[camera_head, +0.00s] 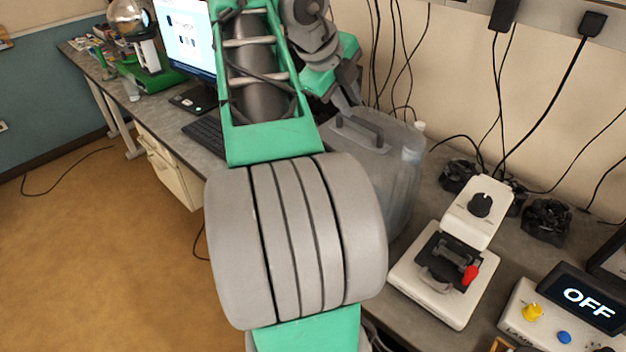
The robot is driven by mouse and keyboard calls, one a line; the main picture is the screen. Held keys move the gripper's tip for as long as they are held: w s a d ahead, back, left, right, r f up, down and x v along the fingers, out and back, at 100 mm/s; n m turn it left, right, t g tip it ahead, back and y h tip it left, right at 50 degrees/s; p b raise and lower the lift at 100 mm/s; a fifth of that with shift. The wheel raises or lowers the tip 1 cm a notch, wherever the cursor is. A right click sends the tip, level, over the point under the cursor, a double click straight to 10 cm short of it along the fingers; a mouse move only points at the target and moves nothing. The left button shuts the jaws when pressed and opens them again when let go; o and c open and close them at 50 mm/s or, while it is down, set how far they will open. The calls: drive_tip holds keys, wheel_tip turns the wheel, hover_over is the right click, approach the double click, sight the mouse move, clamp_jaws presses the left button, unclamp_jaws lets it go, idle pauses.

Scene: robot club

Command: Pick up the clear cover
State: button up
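The clear cover (403,190) is a translucent grey box with a dark handle (358,130) on top. It stands on the bench in the middle of the camera_head view, its left and lower parts hidden behind my arm. My gripper (346,106) is at the cover's top left, close to the handle's left end. Its fingers are small and partly hidden, so I cannot tell whether they are open or shut, or whether they touch the handle.
A white device with a black knob (480,205) and red lever stands right of the cover. A control box with an OFF display (588,302) is at lower right. Black cables hang behind. A monitor (187,38) and keyboard (205,135) are left.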

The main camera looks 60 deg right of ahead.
sight(355, 118)
drive_tip(key=b+x, duration=0.1)
drive_tip(key=x, duration=0.5)
drive_tip(key=shift+w+f, duration=0.1)
drive_tip(key=shift+f, duration=0.35)
drive_tip(key=shift+d+f, duration=0.3)
drive_tip(key=shift+f, duration=0.1)
drive_tip(key=shift+a, duration=0.1)
drive_tip(key=shift+c, duration=0.3)
clamp_jaws()
drive_tip(key=shift+r, duration=0.1)
